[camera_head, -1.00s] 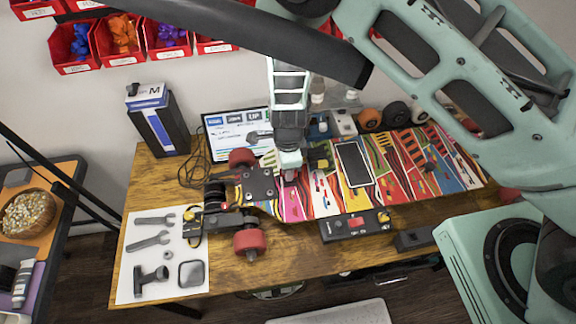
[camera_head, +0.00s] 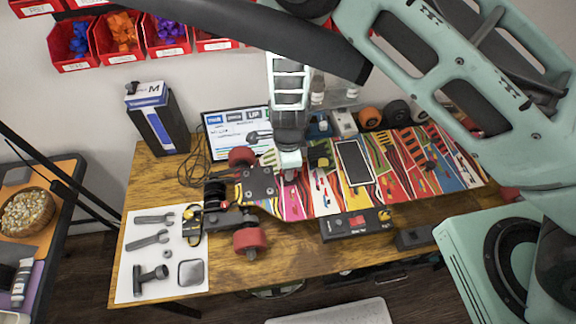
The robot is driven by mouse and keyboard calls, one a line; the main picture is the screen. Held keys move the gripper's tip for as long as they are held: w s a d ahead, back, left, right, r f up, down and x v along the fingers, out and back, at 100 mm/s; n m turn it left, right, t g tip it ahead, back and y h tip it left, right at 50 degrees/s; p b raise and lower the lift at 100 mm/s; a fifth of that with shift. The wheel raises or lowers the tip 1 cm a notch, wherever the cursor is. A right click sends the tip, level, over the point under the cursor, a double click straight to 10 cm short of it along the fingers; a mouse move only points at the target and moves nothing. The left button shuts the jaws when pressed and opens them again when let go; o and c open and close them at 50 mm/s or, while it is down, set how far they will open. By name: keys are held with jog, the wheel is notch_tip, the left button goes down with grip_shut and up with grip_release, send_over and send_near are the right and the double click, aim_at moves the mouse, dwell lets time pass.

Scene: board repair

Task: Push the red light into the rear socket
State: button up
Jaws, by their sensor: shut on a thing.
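A skateboard (camera_head: 325,197) with a colourful striped deck lies upside down across the workbench, a red-wheeled truck at its left end. My gripper (camera_head: 290,172) points down at the deck just right of the truck's black base plate. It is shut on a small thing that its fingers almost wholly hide. I take this to be the red light, but its shape and seating cannot be made out. The rear socket is not distinguishable here; the fingers cover the spot below them. I cannot tell whether the held thing touches the deck.
A phone-like dark panel (camera_head: 355,163) lies on the deck to the right. A black box with a red button (camera_head: 356,224) sits in front of the board. A white mat with tools (camera_head: 130,225) is at front left. A laptop (camera_head: 237,130) and loose wheels stand behind.

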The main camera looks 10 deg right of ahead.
jog(key=shift+s+f+b, duration=0.1)
jog(key=shift+f+b, duration=0.2)
jog(key=shift+f, duration=0.25)
jog(key=shift+a+f, duration=0.1)
jog(key=shift+f, duration=0.15)
dwell(0.4)
jog(key=o, duration=1.1)
jog(key=shift+o, duration=1.4)
jog(key=shift+s, duration=0.1)
jog(key=shift+r, duration=0.1)
jog(key=shift+r+p, duration=1.45)
jog(key=shift+r, duration=0.3)
jog(key=shift+w+r, duration=0.15)
jog(key=shift+w, duration=0.05)
